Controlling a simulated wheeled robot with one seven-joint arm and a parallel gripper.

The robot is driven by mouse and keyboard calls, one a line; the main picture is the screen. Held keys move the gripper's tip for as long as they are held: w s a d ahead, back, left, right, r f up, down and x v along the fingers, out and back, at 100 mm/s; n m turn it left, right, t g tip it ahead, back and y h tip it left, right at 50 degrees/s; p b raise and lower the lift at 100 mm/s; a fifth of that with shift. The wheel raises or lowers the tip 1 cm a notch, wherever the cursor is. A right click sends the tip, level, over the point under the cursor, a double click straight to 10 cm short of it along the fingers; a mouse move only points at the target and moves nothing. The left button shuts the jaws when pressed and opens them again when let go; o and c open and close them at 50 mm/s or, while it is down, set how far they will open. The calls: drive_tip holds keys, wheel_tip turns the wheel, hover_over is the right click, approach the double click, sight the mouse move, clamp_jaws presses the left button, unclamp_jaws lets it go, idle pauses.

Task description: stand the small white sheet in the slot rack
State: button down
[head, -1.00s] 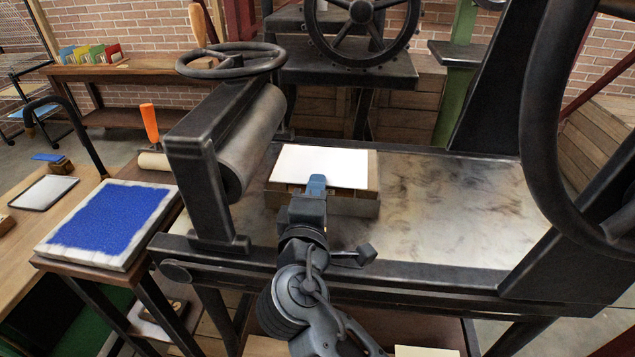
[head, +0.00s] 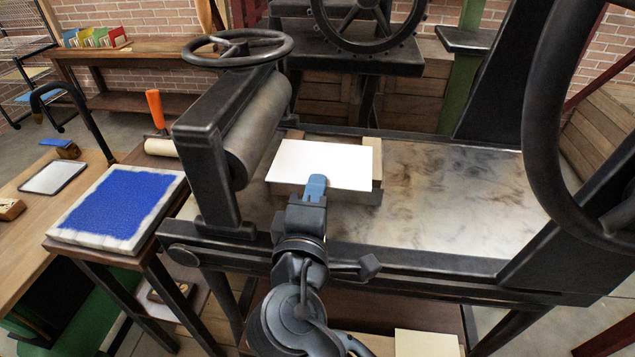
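The small white sheet (head: 322,163) is over the wooden-edged block on the bed of the press. My gripper (head: 315,186) is at the sheet's near edge, its blue fingertips pinching that edge. The sheet appears slightly raised and turned relative to the block, which shows beyond its right and far edges. What is probably the slot rack (head: 97,41), holding several coloured cards, stands on a wooden bench at the back left, far from my gripper. Its free slots are too small to tell.
A black press frame with a roller (head: 262,125) stands just left of the sheet, and a large handwheel (head: 545,120) at the right. A blue-inked slab (head: 117,208) lies at the left. The metal bed (head: 445,200) is clear to the right. A cream sheet (head: 425,343) lies below.

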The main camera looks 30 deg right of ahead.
drive_tip(key=v, duration=1.4)
drive_tip(key=shift+p, duration=0.3)
